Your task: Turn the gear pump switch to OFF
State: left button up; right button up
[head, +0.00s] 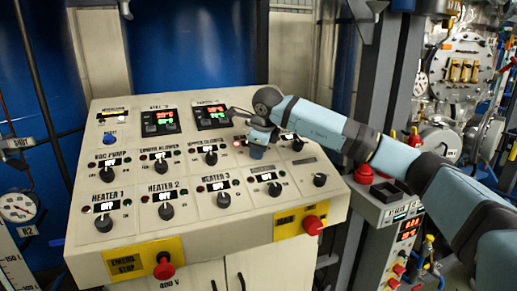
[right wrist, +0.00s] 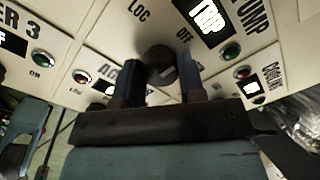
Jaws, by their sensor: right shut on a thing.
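The gear pump switch, a dark round knob (right wrist: 161,66), shows in the right wrist view between the fingers of my right gripper (right wrist: 160,85). The labels LOC and OFF are printed by it, and a lit display beside it (right wrist: 205,17) reads TRIP. The start of the pump's name is cut off; only PUMP can be read. My right gripper (head: 257,148) is shut on the knob. In the head view it points down at the upper right of the panel and hides the knob. The knob's exact pointing direction is unclear. My left gripper is not in view.
The sloped cream control panel (head: 135,232) carries several other knobs, including the HEATER 3 knob (head: 223,200), close below. Red emergency buttons (head: 164,266) stick out at the front edge. A grey post (head: 385,85) and a second control box (head: 385,193) stand to the right.

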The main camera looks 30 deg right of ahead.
jog(key=o, duration=0.9)
jog(key=b+v, duration=0.1)
jog(key=v, duration=1.3)
jog(key=shift+b, duration=0.3)
